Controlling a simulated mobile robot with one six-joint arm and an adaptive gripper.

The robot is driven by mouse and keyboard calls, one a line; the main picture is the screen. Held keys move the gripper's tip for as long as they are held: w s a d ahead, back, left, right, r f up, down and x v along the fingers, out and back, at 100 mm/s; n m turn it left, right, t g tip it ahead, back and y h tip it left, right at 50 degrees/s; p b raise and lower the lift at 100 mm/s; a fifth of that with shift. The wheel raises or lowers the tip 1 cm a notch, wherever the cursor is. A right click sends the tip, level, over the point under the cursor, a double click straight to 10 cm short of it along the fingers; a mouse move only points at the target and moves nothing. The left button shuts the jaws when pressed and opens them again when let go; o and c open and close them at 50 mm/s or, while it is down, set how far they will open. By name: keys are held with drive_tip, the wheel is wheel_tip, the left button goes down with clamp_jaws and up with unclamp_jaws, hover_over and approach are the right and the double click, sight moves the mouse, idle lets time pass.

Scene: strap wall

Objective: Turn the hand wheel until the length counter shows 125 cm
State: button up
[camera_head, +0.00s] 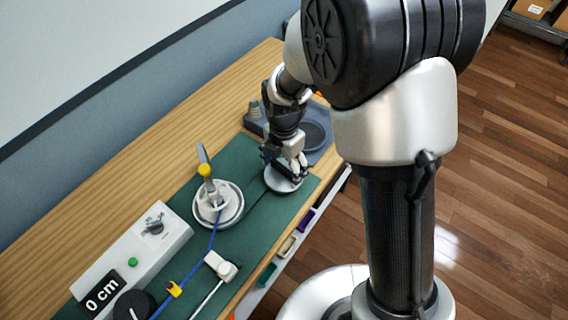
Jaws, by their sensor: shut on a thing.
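The length counter (101,295) is a black display on a pale box at the lower left and reads 0 cm. Beside it a black round wheel (133,306) with a white mark is partly cut off by the bottom edge; it looks like the hand wheel. My gripper (296,172) is well away from it, low over a pale round disc (276,184) on the green mat. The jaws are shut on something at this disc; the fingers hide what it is. A blue strap (196,268) runs from a white round reel stand (230,216) down past the counter.
A yellow clip (174,289) sits on the strap, and a white block (221,265) with a rod is to its right. The pale box carries a green button (133,262) and a dark knob (154,227). A grey tray (325,158) lies behind my gripper.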

drive_tip(key=m+p, duration=0.1)
drive_tip(key=m, duration=0.4)
drive_tip(key=shift+p, duration=0.35)
drive_tip(key=m+p, duration=0.1)
drive_tip(key=m, duration=0.3)
drive_tip(key=shift+m, duration=0.4)
drive_tip(key=m+p, duration=0.1)
drive_tip(key=m, duration=0.3)
drive_tip(key=shift+m, duration=0.3)
drive_tip(key=m, duration=0.4)
drive_tip(key=shift+m+p, duration=0.3)
drive_tip(key=m, duration=0.4)
drive_tip(key=m+p, duration=0.1)
drive_tip(key=m, duration=0.4)
drive_tip(key=shift+m, duration=0.4)
drive_tip(key=m, duration=0.4)
drive_tip(key=shift+m, duration=0.3)
drive_tip(key=m, duration=0.4)
drive_tip(key=shift+m+p, duration=0.35)
drive_tip(key=shift+m, duration=0.05)
